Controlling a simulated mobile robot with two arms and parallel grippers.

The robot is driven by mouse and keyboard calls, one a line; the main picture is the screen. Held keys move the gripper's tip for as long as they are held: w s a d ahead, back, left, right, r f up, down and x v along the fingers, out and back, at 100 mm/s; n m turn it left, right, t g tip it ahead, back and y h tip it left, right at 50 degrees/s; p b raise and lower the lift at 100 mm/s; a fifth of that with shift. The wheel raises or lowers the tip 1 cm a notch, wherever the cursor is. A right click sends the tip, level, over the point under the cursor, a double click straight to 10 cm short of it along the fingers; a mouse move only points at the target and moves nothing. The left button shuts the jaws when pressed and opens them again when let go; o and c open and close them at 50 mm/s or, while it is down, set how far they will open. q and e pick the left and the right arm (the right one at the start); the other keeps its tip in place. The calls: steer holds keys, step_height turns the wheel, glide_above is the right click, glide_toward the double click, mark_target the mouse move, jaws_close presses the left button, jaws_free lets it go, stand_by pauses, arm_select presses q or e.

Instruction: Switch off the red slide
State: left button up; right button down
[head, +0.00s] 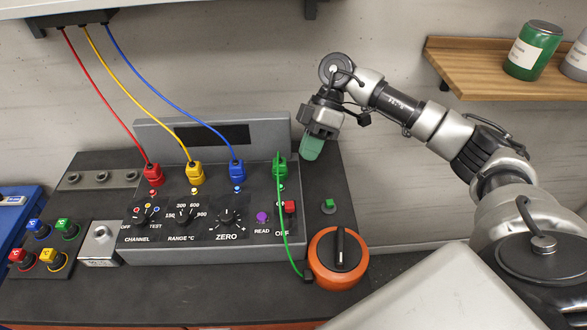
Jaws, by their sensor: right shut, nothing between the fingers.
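The red slide (289,207) is a small red knob on the right end of the grey instrument panel (218,247), just above the lettering "OFF", which is partly covered by the green cable. My right gripper (312,149) is shut and empty, its green fingertips pointing down. In the picture it is above and a little right of the red slide, apart from it, near the panel's upper right corner. My left gripper is not in view.
A green cable (285,230) runs from the green plug (280,168) down past the red slide. An orange rotary switch (338,258) stands right of the panel. Red, yellow and blue cables rise at left. A wooden shelf (500,72) is at upper right.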

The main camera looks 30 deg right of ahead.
mark_target(293, 199)
steer(key=p+x, duration=0.2)
steer(key=x, duration=0.6)
steer(key=shift+a+f+p, duration=0.1)
steer(key=shift+a+p, duration=0.15)
steer(key=shift+p, duration=0.15)
steer(key=shift+s+a+f, duration=0.15)
steer(key=shift+a+f, duration=0.15)
steer(key=shift+f, duration=0.25)
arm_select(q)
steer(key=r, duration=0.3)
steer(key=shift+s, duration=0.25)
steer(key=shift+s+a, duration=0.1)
